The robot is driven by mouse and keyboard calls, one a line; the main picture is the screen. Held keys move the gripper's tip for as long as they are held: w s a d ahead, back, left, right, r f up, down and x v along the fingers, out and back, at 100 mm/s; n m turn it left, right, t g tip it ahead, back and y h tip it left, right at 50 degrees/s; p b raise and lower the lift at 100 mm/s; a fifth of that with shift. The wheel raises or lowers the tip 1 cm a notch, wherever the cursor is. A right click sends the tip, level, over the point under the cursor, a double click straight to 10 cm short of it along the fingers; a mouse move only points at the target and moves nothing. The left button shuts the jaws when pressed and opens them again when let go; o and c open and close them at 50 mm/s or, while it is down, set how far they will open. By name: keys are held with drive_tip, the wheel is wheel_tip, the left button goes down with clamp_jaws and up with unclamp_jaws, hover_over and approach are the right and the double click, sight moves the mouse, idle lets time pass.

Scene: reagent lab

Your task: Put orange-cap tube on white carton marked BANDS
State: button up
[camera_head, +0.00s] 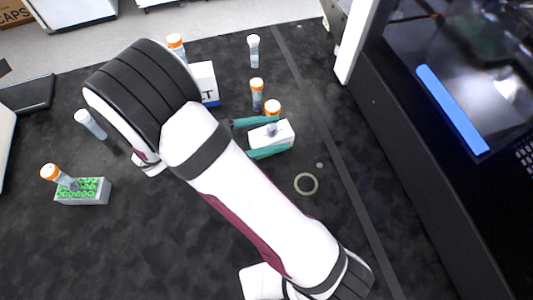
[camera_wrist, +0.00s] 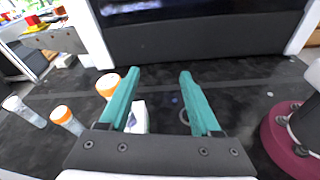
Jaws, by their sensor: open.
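A white carton (camera_head: 284,136) stands on the dark bench; its marking is not readable. An orange-cap tube (camera_head: 272,108) stands upright and appears to be on this carton, though its foot is partly hidden. My gripper (camera_head: 284,134) is open, its teal fingers spread at the carton and tube. In the wrist view, the carton (camera_wrist: 139,117) shows between the fingers and the orange cap (camera_wrist: 107,84) shows beside the left finger; contact cannot be told. Another orange-cap tube (camera_head: 257,96) stands just behind.
Another carton (camera_head: 205,78) with blue print stands behind, with an orange-cap tube (camera_head: 177,45) near it. A green-topped rack (camera_head: 95,192) holds an orange-cap tube (camera_head: 50,172). White-cap tubes (camera_head: 254,52) and (camera_head: 90,124) stand apart. A ring (camera_head: 306,184) lies on clear bench; a large dark machine (camera_head: 420,150) borders the right.

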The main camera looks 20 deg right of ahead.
drive_tip(key=s+d+r+m+g+y, duration=0.3)
drive_tip(key=s+d+m+g+y, duration=0.1)
drive_tip(key=s+m, duration=0.3)
drive_tip(key=s+a+r+m+t+y, duration=0.2)
drive_tip(key=s+a+m+y, duration=0.6)
drive_tip(key=m+y, duration=0.5)
drive_tip(key=shift+s+m+t, duration=0.4)
drive_tip(key=shift+m+t, duration=0.1)
drive_tip(key=shift+m, duration=0.4)
